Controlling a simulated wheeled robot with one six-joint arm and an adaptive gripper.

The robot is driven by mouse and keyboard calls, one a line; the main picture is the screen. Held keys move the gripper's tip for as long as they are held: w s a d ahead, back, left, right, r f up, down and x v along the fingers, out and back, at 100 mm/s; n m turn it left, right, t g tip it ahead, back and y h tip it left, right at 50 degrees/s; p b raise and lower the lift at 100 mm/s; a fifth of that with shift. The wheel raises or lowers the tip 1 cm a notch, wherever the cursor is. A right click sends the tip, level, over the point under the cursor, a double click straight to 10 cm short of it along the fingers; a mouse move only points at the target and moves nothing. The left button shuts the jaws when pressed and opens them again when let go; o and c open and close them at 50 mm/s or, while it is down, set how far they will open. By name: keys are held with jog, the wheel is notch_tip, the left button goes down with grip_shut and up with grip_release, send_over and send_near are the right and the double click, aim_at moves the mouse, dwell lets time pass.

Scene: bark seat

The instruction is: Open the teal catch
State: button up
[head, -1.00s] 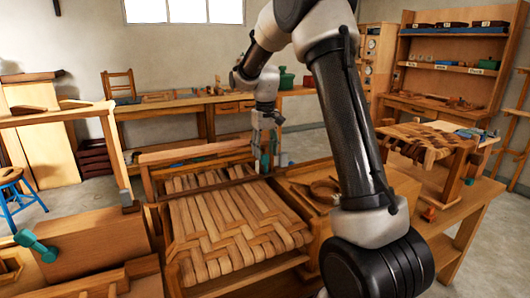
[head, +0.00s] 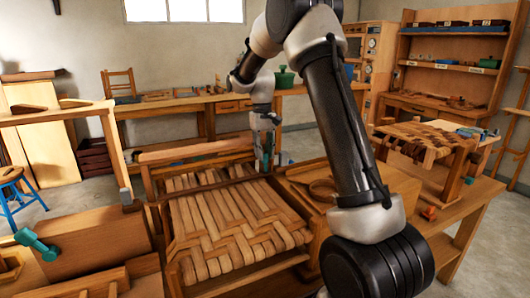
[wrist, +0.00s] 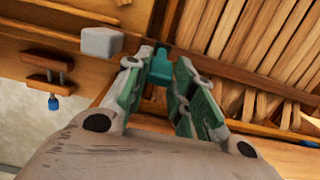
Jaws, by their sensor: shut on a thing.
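The teal catch (wrist: 159,68) shows in the wrist view as a small teal piece at the wooden frame, between the tips of my gripper (wrist: 160,60). The green-padded fingers close on it from both sides. In the head view, my gripper (head: 265,152) points down at the back right corner of the woven bark seat (head: 225,228). There the fingers and arm hide the catch.
Bark strips (wrist: 250,50) lie close to the right finger in the wrist view. A grey block (wrist: 101,41) is just left of the fingertips. In the head view, a teal handle (head: 35,243) sits at the left and a wooden stool (head: 425,140) stands at right.

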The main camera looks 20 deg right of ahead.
jog(key=o, duration=1)
jog(key=r, duration=0.4)
jog(key=w+r, duration=0.1)
jog(key=r, duration=0.7)
jog(key=shift+w, duration=0.3)
